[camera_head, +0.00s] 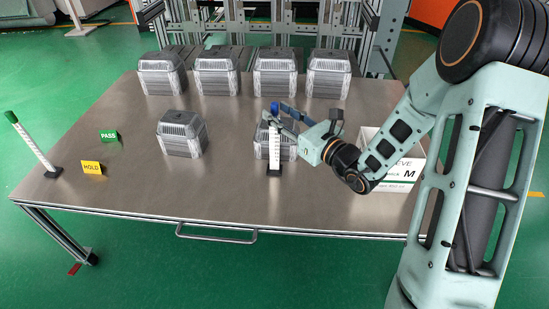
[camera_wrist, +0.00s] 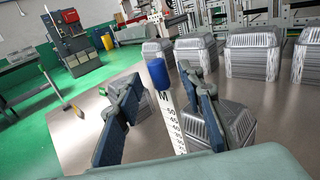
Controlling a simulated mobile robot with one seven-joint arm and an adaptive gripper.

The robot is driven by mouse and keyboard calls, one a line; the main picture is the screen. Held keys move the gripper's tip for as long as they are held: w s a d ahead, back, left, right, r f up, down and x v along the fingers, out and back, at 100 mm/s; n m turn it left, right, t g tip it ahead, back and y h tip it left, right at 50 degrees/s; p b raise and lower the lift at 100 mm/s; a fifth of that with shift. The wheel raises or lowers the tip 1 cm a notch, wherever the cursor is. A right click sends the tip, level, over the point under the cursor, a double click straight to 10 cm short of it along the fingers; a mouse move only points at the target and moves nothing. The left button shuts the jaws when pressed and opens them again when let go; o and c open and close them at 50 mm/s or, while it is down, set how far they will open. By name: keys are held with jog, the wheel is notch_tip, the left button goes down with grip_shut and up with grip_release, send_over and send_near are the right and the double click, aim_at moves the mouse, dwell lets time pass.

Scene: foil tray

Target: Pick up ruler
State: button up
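A white upright ruler with a blue cap and printed black marks (camera_head: 274,155) stands on a small dark base near the table's front middle. In the wrist view, the ruler (camera_wrist: 173,120) rises between my two fingers, its blue cap near the fingertips. My gripper (camera_head: 280,113) reaches in from the right at the ruler's upper part. In the wrist view, my gripper (camera_wrist: 157,84) is open, with visible gaps between the pads and the ruler. The ruler's base is hidden there. A second upright ruler with a green cap (camera_head: 35,148) stands at the table's left edge.
A stack of foil trays (camera_head: 262,147) stands close behind the blue-capped ruler; another (camera_head: 182,138) is to its left. Several stacks line the table's (camera_head: 120,150) back. A white box (camera_head: 400,172) stands right, partly behind my arm. PASS (camera_head: 109,136) and HOLD (camera_head: 92,168) signs stand left.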

jog(key=shift+x, duration=1.15)
grip_shut()
